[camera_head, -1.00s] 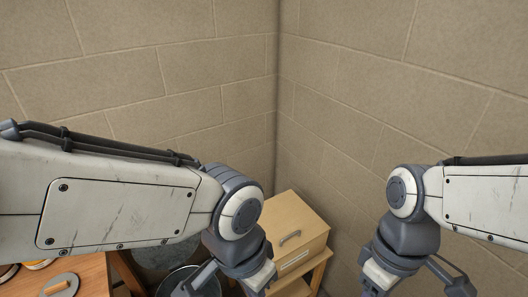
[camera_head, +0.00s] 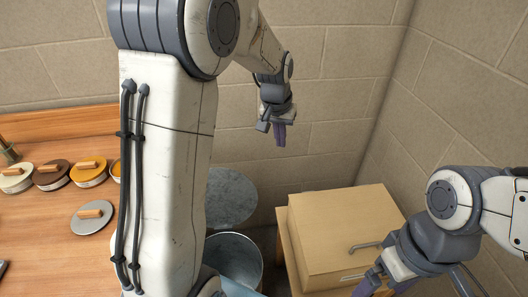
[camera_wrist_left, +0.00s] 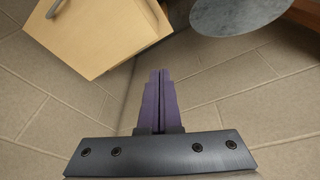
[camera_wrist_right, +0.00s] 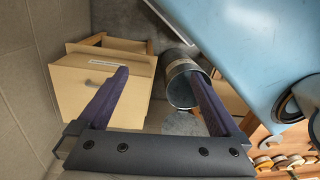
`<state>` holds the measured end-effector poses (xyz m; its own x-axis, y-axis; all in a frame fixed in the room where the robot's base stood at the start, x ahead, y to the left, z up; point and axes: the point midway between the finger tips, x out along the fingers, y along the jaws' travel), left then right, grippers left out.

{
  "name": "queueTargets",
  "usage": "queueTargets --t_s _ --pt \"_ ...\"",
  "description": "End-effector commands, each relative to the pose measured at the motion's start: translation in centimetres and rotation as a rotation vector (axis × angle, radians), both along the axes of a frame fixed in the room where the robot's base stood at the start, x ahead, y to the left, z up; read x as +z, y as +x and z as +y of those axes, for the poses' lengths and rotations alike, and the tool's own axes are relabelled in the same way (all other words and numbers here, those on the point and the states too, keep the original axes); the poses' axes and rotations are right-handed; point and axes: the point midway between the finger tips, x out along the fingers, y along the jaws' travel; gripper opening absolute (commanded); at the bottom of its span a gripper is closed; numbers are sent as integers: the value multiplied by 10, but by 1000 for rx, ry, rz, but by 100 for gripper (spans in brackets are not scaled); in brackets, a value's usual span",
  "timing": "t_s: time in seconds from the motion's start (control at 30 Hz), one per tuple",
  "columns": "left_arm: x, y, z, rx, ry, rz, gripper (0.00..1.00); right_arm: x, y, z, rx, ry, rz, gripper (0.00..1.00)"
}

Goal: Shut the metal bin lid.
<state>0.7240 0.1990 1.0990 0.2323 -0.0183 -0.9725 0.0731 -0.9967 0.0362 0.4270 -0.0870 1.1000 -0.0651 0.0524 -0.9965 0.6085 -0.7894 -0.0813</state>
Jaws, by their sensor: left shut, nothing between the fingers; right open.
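The metal bin (camera_head: 236,258) stands on the floor between the wooden counter and a box, its round mouth open. Its grey round lid (camera_head: 231,198) stands open behind the mouth; my left arm hides part of both. The lid also shows at the top of the left wrist view (camera_wrist_left: 236,12). The bin (camera_wrist_right: 182,86) and lid (camera_wrist_right: 183,124) show beyond my right fingers in the right wrist view. My left gripper (camera_head: 280,138) is shut and empty, pointing down, higher than the lid and to its right. My right gripper (camera_head: 373,288) is open and empty, at the lower right before the box.
A tan box (camera_head: 345,225) with a handle sits on a wooden stand right of the bin. The wooden counter (camera_head: 60,245) at left holds several round lidded pots and a loose grey lid (camera_head: 92,216). Block walls (camera_head: 340,90) close in the corner behind.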

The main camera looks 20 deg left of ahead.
Motion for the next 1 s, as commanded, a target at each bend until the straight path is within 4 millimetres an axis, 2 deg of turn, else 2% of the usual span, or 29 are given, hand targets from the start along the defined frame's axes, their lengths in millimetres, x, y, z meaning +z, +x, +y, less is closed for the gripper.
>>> queueTargets --t_s 0.03,0.07,0.1,0.2,0.3,0.4,0.5,0.67,1.0 --pt "-52 22 48 92 7 -6 0 -39 -1 7 6 3 -11 100" --pt "-68 32 73 137 13 -15 0 -49 -1 11 2 6 -18 100" --pt "-89 42 107 194 19 -26 0 -61 -2 16 -1 10 -26 100" --pt "-133 55 183 318 36 -47 0 -86 -4 26 -9 20 -43 100" --pt "-165 55 241 405 50 -63 0 -102 -5 34 -15 29 -54 100" --pt "-182 52 275 456 60 -71 0 -109 -6 37 -21 35 -61 100" --pt "-190 51 290 476 63 -75 0 -110 -7 39 -23 37 -63 100" --pt "-205 55 294 479 63 -73 0 -107 -7 39 -24 37 -64 100" --pt "-269 74 304 477 63 -73 0 -99 -7 39 -24 37 -63 100"
